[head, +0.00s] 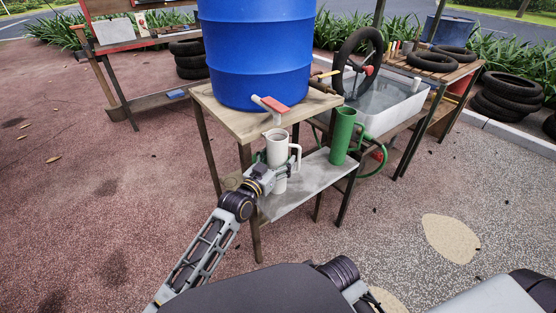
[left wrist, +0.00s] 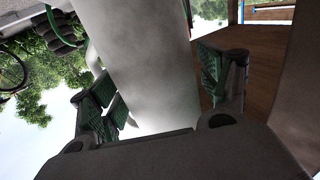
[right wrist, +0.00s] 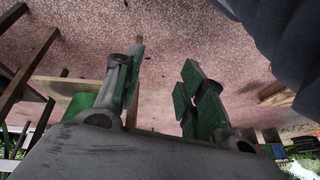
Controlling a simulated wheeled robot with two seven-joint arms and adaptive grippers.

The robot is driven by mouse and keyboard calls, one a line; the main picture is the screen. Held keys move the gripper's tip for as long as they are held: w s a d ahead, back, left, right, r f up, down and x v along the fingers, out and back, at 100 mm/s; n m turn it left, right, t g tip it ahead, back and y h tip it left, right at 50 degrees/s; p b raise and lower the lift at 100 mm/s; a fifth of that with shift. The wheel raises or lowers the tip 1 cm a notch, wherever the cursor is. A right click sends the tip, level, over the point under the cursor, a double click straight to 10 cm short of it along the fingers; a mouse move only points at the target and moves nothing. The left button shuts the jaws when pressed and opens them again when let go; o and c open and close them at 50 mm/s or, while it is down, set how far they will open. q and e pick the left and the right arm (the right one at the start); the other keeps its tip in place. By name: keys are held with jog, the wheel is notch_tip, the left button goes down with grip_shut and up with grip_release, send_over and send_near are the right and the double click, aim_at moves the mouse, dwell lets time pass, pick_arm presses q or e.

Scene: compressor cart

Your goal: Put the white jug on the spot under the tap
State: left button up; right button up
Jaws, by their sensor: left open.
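The white jug (head: 279,148) is upright below the tap (head: 273,105) with its red lever, over the grey lower shelf (head: 300,192) of the wooden stand. Its handle points right. The gripper hides part of its lower body, and I cannot tell whether its base touches the shelf. No separate mark for the spot shows. My left gripper (head: 273,173) is open, with its fingers on either side of the jug. In the left wrist view the jug's wall (left wrist: 150,65) fills the gap between the fingers. My right gripper (right wrist: 160,90) is open and empty, away from the stand.
A blue barrel (head: 256,50) stands on the stand's top. A white water basin (head: 400,112) with a tyre is behind right. Open paving lies to the left and front right.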

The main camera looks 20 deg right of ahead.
aim_at(272, 165)
pick_arm(q)
jog(key=shift+r, duration=0.2)
jog(key=shift+p+v, duration=0.3)
jog(key=shift+v, duration=0.5)
jog(key=p+v, duration=0.1)
jog(key=v, duration=0.4)
jog(key=shift+s+a, duration=0.2)
jog(key=shift+p+v, duration=0.8)
jog(key=shift+v, duration=1.65)
pick_arm(e)
jog(key=shift+s+d+r+g+h, duration=0.25)
jog(key=shift+d+r, duration=0.2)
jog(key=shift+r, duration=0.3)
jog(key=shift+s+d+r+g+h, duration=0.25)
jog(key=shift+d+r, duration=0.15)
jog(key=shift+r, duration=0.35)
